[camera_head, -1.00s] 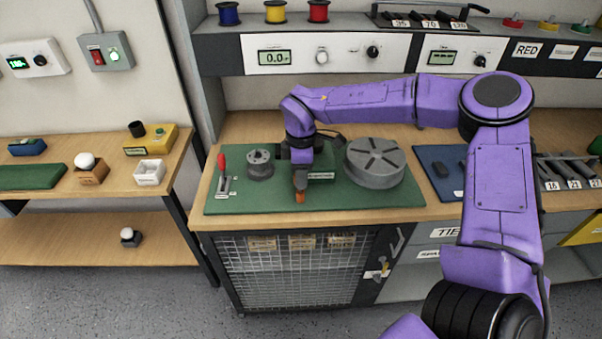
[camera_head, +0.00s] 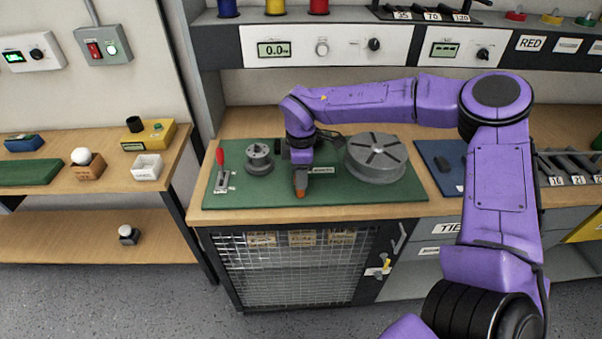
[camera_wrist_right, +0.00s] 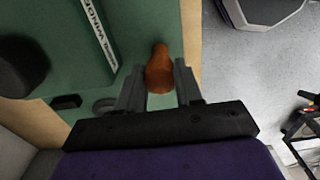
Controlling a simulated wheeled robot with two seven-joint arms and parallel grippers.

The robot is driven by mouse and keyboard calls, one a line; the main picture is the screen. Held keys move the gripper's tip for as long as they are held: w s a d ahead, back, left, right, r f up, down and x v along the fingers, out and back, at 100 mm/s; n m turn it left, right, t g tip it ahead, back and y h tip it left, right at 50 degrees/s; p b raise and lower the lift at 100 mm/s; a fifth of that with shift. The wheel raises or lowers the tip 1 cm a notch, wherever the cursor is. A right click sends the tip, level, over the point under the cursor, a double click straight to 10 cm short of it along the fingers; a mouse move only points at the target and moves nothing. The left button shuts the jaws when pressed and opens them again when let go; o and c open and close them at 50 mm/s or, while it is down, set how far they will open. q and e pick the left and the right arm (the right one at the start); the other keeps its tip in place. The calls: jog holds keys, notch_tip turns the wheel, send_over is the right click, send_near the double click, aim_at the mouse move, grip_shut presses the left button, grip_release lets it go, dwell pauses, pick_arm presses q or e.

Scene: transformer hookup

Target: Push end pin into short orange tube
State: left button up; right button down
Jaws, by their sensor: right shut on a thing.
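My right gripper (camera_head: 300,184) points down over the front part of the green mat (camera_head: 345,195). It is shut on a short orange piece, which looks like the short orange tube (camera_head: 300,193). In the right wrist view the orange tube (camera_wrist_right: 159,72) sits between the two fingers, narrower at its far end and wider near me. I cannot make out the end pin, nor whether it is inside the tube. Whether the tube touches the mat cannot be told. My left gripper is not in view.
A grey slotted disc (camera_head: 376,158) stands right of my gripper. A small grey spool (camera_head: 258,158) and a red-handled clamp (camera_head: 221,175) stand left. The bench's front edge (camera_head: 310,213) is near.

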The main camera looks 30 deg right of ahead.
jog(key=shift+f, duration=0.35)
jog(key=c, duration=0.7)
grip_release()
jog(key=shift+o, duration=0.2)
jog(key=shift+r, duration=0.1)
jog(key=shift+r+p, duration=1.35)
jog(key=shift+r, duration=1.15)
jog(key=shift+r, duration=0.1)
